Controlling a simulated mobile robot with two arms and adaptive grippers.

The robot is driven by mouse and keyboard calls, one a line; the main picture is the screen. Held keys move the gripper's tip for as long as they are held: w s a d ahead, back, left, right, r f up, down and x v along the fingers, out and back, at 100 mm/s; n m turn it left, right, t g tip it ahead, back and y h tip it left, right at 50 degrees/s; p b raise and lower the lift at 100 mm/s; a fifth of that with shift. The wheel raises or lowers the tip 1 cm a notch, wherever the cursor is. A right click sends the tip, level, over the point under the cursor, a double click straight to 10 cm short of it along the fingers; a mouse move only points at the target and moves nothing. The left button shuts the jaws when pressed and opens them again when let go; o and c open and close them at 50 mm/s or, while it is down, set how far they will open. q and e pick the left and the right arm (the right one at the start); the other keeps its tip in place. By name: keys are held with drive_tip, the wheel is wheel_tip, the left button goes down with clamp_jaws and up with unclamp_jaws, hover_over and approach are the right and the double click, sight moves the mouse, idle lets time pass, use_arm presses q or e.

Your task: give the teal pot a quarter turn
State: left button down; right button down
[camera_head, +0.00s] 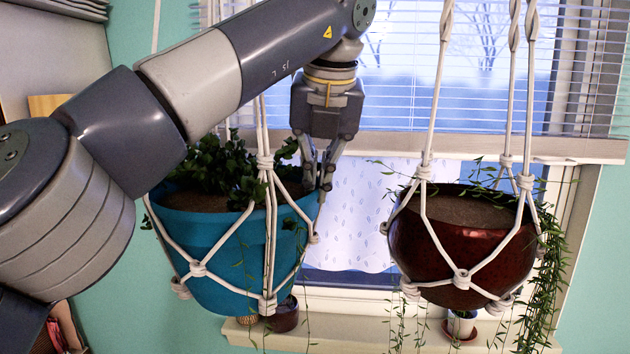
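The teal pot (222,262) hangs in a white rope macramé hanger (268,215) left of centre, with soil and a leafy green plant (225,168) in it. My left gripper (318,186) points down at the pot's right rim. Its two fingertips are close together right at the rim, next to a rope of the hanger. Whether they are closed on the rim or only beside it cannot be made out. My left arm passes in front of the upper left and hides part of the hanger's ropes. My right gripper is not in view.
A dark red pot (460,250) with trailing vines hangs in another rope hanger on the right. Behind are a window with blinds (470,80), a patterned curtain (355,215) and a sill (350,330) with small pots.

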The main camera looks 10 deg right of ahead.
use_arm(q)
drive_tip(key=shift+w+d+n, duration=0.15)
drive_tip(key=shift+w+n, duration=0.15)
drive_tip(key=shift+w, duration=0.05)
idle(0.4)
drive_tip(key=c, duration=1.8)
unclamp_jaws()
drive_tip(key=shift+w, duration=0.1)
drive_tip(key=shift+c, duration=0.2)
drive_tip(key=s+d, duration=0.2)
drive_tip(key=s, duration=1)
drive_tip(key=shift+s+r, duration=0.2)
drive_tip(key=shift+r, duration=0.2)
drive_tip(key=shift+r, duration=0.1)
